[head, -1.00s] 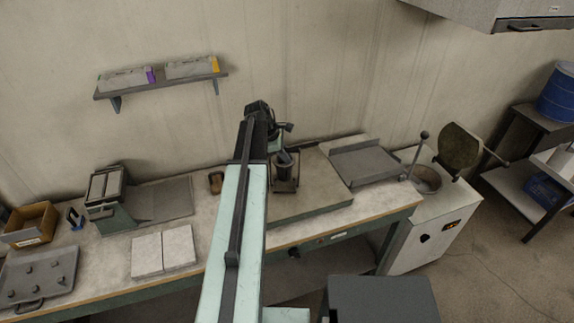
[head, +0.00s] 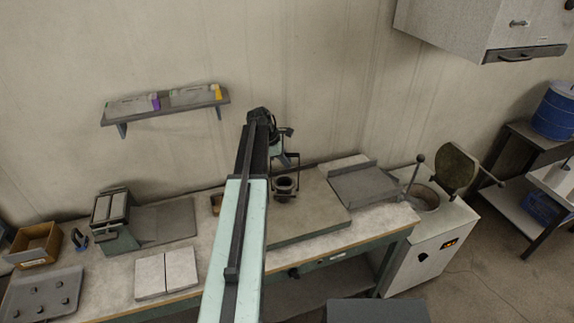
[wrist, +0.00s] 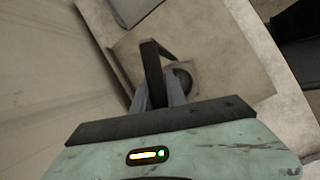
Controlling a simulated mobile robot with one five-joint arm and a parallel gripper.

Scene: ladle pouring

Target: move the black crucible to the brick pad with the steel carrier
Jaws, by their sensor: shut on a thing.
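My gripper (head: 284,150) is at the end of the arm over the back of the bench. It is shut on the steel carrier (head: 299,170), a dark upright frame. The carrier's dark bar also shows between the fingers (wrist: 160,98) in the wrist view. The black crucible (head: 285,187) sits low within the frame, above the grey slab. Its dark round mouth (wrist: 184,81) shows beyond the fingers. I cannot tell whether it is clear of the slab. The brick pad (head: 152,280), two pale blocks side by side, lies bare at the bench's front left.
The grey slab (head: 325,220) lies under the carrier. A grey tray (head: 365,186) is to its right, then a furnace (head: 435,240) with its round lid (head: 455,168) raised. A small press-like unit (head: 115,220) and box (head: 38,245) stand left. A shelf (head: 165,107) hangs behind.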

